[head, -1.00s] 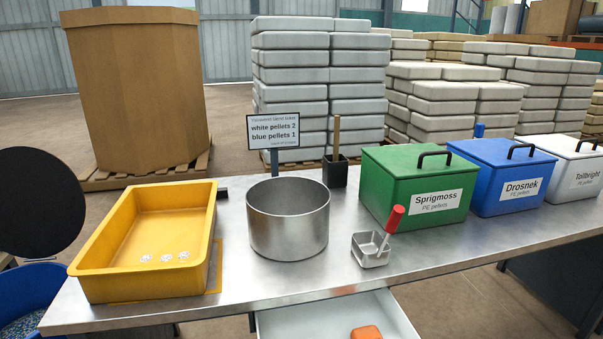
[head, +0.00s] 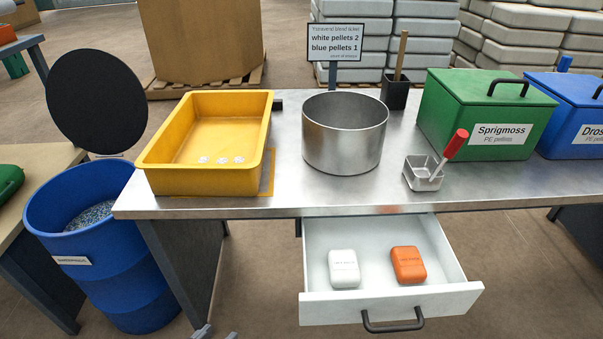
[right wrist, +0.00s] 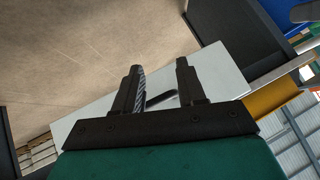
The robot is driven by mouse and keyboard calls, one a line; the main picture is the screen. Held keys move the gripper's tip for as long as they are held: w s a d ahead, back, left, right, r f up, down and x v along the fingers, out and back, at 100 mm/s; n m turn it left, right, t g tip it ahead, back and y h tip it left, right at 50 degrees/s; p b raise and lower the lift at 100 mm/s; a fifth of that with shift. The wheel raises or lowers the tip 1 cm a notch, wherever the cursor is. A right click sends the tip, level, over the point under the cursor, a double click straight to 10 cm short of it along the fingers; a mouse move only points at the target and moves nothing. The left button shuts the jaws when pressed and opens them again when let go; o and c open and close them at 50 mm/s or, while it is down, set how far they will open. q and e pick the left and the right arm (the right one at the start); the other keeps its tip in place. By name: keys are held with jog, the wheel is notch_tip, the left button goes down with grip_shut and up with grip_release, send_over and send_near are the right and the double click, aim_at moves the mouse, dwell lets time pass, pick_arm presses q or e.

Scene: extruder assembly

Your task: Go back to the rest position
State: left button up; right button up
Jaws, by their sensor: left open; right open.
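My left gripper (head: 216,334) just shows at the bottom edge of the head view, its two tips apart, over the floor left of the open drawer. Nothing shows between the tips. My right gripper (right wrist: 158,78) is open and empty in the right wrist view, with its two dark fingers apart. Behind the fingers is a pale surface, seemingly the drawer front, with a dark bar like its handle. The right gripper is out of the head view.
The white drawer (head: 391,308) stands open, holding a white block (head: 344,268) and an orange block (head: 408,265). On the steel table (head: 290,196) are a yellow tray (head: 153,176), pot (head: 344,150), scoop (head: 424,178) and green bin (head: 440,128). A blue drum (head: 110,245) stands left.

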jog(key=s+d+r+n+g+h, duration=0.2)
jog(key=s+d+r+g+h, duration=0.25)
jog(key=s+d, duration=0.2)
pick_arm(q)
jog(key=s+a+r+y+p, duration=0.1)
jog(key=a+r+p, duration=0.2)
jog(key=r+p, duration=0.4)
jog(key=p, duration=0.5)
jog(key=shift+s+r, duration=0.2)
jog(key=shift+r, duration=0.2)
pick_arm(e)
jog(key=w+r+t, duration=0.1)
jog(key=w+t, duration=0.1)
jog(key=w+a+r+t+y, duration=0.1)
jog(key=w+t, duration=0.2)
jog(key=w+a+t+y, duration=0.1)
jog(key=w+t, duration=0.1)
jog(key=w, duration=0.1)
jog(key=shift+r+n+y, duration=0.25)
jog(key=shift+r+n, duration=0.05)
jog(key=shift+r, duration=0.1)
